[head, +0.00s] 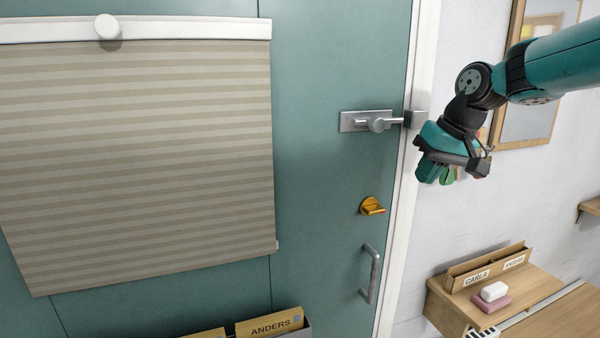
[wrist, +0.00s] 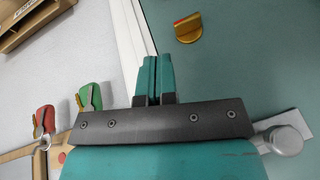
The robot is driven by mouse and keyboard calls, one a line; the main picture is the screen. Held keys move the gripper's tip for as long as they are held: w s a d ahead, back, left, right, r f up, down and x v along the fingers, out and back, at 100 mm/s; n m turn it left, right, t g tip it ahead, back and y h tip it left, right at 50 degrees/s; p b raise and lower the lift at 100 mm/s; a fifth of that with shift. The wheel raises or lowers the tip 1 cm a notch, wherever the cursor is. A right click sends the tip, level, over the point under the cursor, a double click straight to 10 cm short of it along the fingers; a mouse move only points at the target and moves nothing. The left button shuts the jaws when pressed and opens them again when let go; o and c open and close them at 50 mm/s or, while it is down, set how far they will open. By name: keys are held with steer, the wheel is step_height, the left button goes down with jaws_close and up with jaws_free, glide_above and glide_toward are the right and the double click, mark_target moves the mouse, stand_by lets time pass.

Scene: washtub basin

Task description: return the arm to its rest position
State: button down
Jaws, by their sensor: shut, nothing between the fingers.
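My gripper (head: 437,178) hangs at the end of my teal arm on the right side of the head view, in front of the white door frame and wall. In the wrist view its two teal fingers (wrist: 154,78) are pressed together with nothing between them. The gripper is apart from the door's slide bolt (head: 377,124), which is just to its left in the head view. The bolt's knob (wrist: 284,140) also shows at the lower right of the wrist view.
A teal door (head: 320,60) carries a striped blind (head: 140,150), an orange turn knob (head: 372,206) and a grey handle (head: 370,275). A wooden shelf (head: 450,312) holds a letter holder (head: 487,268) and soap (head: 493,291). A mirror (head: 530,90) hangs behind my arm.

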steer(key=s+a+f+n+g+b, duration=0.1)
steer(key=s+a+f+n, duration=0.1)
steer(key=s, duration=0.8)
steer(key=s+a+f+n+g+b, duration=0.1)
steer(key=s+a+f+n, duration=0.1)
steer(key=s+a+f, duration=0.2)
steer(key=s+a+f+n+g+y+b, duration=0.1)
steer(key=s+a+f, duration=0.3)
steer(key=s, duration=1.3)
steer(key=a, duration=0.3)
steer(key=shift+s+a+n, duration=0.25)
steer(key=shift+n, duration=0.15)
